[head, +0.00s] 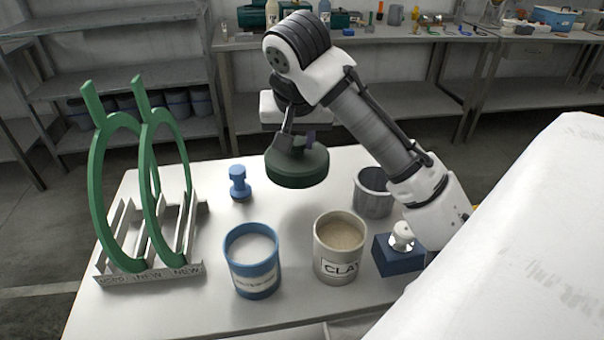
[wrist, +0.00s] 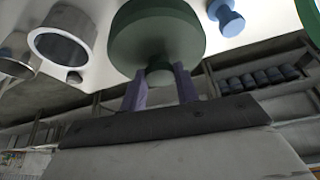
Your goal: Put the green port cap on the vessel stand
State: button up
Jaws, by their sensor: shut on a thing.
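The green port cap (head: 297,168) is a thick dark green disc. It hangs above the middle of the white table, clear of the tabletop. My gripper (head: 296,138) is over it. In the wrist view the cap (wrist: 150,30) shows large, and my gripper's two fingers (wrist: 160,85) are shut on the small green knob of the cap. I cannot tell for sure which thing is the vessel stand; nothing in view is marked so.
A metal rack (head: 150,268) with two upright green rings stands at left. A blue spool-shaped piece (head: 239,184), a blue tub (head: 252,275), a beige "CLAY" tub (head: 338,262), a grey cup (head: 374,195) and a blue block (head: 395,262) with a silver knob share the table.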

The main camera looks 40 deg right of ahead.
aim_at(298, 164)
notch_tip(298, 164, down, 10)
jog(key=shift+r, duration=0.1)
dwell(0.4)
jog(key=o, duration=1)
jog(key=v, duration=1.2)
